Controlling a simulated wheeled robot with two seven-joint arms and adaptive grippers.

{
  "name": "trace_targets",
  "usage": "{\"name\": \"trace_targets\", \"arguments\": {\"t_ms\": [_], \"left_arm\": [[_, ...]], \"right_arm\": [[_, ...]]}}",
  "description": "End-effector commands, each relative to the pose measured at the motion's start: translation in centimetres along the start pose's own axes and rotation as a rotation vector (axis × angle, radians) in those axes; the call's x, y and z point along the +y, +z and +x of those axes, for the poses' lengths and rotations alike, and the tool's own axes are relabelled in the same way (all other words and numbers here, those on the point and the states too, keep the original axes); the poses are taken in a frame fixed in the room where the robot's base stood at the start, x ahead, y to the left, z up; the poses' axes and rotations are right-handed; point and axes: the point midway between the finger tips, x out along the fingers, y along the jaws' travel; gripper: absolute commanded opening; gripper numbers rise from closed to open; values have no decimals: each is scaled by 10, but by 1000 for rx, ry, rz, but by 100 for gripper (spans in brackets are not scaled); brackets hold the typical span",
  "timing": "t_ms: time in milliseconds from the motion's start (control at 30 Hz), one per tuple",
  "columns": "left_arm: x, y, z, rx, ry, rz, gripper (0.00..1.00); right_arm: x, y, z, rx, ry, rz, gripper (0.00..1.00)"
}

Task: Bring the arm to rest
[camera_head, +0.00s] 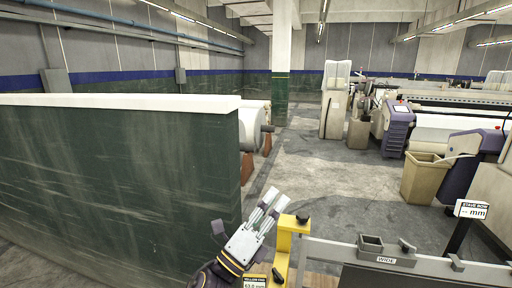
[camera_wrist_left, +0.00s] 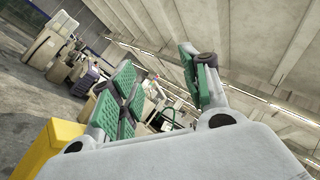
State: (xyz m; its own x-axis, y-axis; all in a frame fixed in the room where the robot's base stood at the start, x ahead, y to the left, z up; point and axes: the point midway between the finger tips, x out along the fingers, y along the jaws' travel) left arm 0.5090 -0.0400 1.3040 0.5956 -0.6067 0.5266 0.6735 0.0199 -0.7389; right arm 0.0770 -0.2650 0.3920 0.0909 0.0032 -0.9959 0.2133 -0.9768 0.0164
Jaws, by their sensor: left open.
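My left gripper (camera_head: 268,207) is raised at the bottom middle of the head view, its fingers pointing up and to the right. It is close to a yellow post (camera_head: 284,245), in front of or beside it; I cannot tell whether they touch. In the left wrist view the two green-padded fingers (camera_wrist_left: 160,88) stand apart with nothing between them. The yellow post (camera_wrist_left: 50,145) also shows at the lower left there. My right gripper is not in view.
A dark green wall (camera_head: 110,185) with a white top stands close on the left. A grey-framed fixture labelled "WIDE" (camera_head: 390,270) and a "mm" display (camera_head: 473,210) are at the lower right. Looms (camera_head: 450,120) and a beige bin (camera_head: 425,178) stand beyond. The floor aisle (camera_head: 325,170) is clear.

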Motion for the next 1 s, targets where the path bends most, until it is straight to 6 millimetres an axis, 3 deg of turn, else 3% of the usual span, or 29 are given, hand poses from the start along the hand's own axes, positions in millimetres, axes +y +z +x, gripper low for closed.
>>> {"name": "trace_targets", "arguments": {"t_ms": [200,500,767,1000], "left_arm": [[44,42,-29,-199,183,-247,46],[107,77,-93,-477,425,-574,46],[156,84,-167,-728,630,-840,46],[187,72,-244,-969,816,-1064,46]], "right_arm": [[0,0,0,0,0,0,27],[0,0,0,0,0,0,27],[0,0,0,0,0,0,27],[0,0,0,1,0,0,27]]}}
